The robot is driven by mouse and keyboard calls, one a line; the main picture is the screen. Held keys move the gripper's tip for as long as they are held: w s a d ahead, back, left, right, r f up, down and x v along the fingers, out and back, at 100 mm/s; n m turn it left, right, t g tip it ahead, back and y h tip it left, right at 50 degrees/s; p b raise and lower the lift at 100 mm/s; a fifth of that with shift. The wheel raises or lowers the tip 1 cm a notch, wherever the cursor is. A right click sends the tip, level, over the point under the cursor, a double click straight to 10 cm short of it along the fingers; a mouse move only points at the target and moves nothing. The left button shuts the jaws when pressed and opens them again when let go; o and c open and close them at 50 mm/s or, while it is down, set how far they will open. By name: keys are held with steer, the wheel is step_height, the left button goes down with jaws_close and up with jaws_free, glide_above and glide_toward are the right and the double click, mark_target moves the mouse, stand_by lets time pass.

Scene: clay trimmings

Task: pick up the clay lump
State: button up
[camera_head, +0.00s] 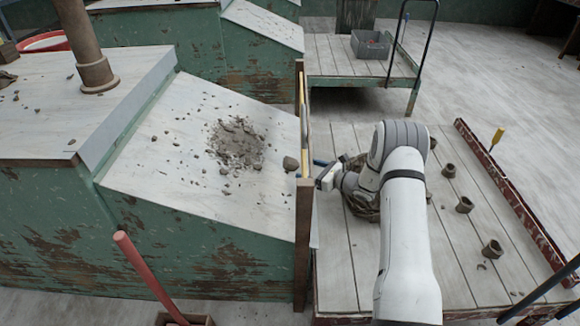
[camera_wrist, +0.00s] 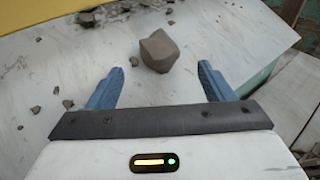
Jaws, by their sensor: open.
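The clay lump (camera_wrist: 159,51) is a brown-grey, angular chunk lying on a pale, worn surface. In the wrist view it sits just beyond the fingertips, roughly centred between them. A matching lump (camera_head: 291,163) shows in the head view at the right side of the sloping pale panel, close to an upright wooden post. My gripper (camera_wrist: 160,70) is open, its two blue fingers spread with nothing between them. In the head view my gripper (camera_head: 321,170) is just right of the post, which partly hides it.
A pile of clay crumbs (camera_head: 237,143) lies on the sloping panel, with loose bits around it. The upright wooden post (camera_head: 304,240) stands between panel and slatted table (camera_head: 340,270). A grey bin (camera_head: 370,45) is behind.

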mark_target(297, 163)
steer(key=b+x, duration=0.2)
steer(key=x, duration=0.4)
steer(key=shift+r, duration=0.1)
steer(key=c, duration=1.1)
steer(key=shift+r, duration=0.15)
